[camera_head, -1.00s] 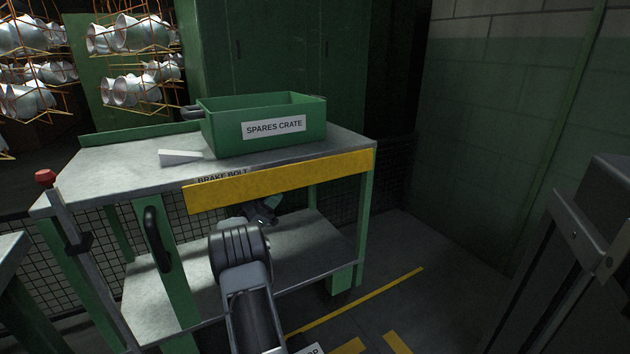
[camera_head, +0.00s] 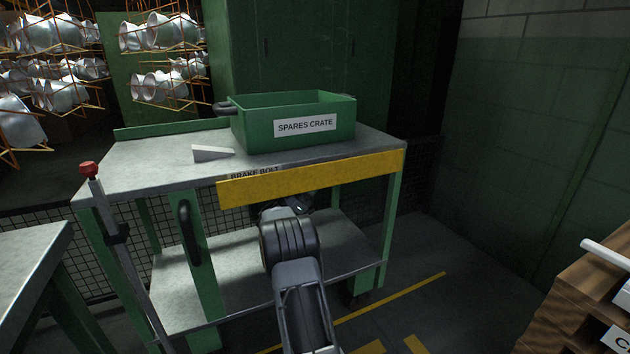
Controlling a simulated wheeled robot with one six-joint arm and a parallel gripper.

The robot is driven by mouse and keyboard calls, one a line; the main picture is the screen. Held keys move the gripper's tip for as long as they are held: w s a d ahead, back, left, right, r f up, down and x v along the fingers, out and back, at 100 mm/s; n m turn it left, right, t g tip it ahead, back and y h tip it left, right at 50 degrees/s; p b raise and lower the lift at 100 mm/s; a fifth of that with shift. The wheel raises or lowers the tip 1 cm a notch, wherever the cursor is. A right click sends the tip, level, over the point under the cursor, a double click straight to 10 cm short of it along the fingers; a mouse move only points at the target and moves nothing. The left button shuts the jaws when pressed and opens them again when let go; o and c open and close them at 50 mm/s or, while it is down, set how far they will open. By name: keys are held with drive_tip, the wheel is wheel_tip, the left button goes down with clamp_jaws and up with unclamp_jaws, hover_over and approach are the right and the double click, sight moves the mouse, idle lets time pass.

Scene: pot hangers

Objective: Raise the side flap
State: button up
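The yellow side flap (camera_head: 330,178) runs along the front edge of a green cart with a grey top (camera_head: 150,165). The flap shows its broad face towards me and slants slightly up to the right. My gripper (camera_head: 300,207) is at the end of my arm, below the flap's lower edge and near its middle. The gripper is small and partly hidden behind my wrist. I cannot tell whether its fingers are open or shut, or whether it touches the flap.
A green spares crate (camera_head: 293,122) and a pale wedge (camera_head: 212,152) sit on the cart top. A red-knobbed lever (camera_head: 88,169) and a black handle (camera_head: 187,232) are at the cart's left. A wooden stack (camera_head: 572,310) stands right. Open floor lies between.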

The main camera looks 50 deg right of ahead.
drive_tip(key=shift+s+d, duration=0.1)
drive_tip(key=shift+d, duration=0.05)
drive_tip(key=shift+c, duration=0.4)
clamp_jaws()
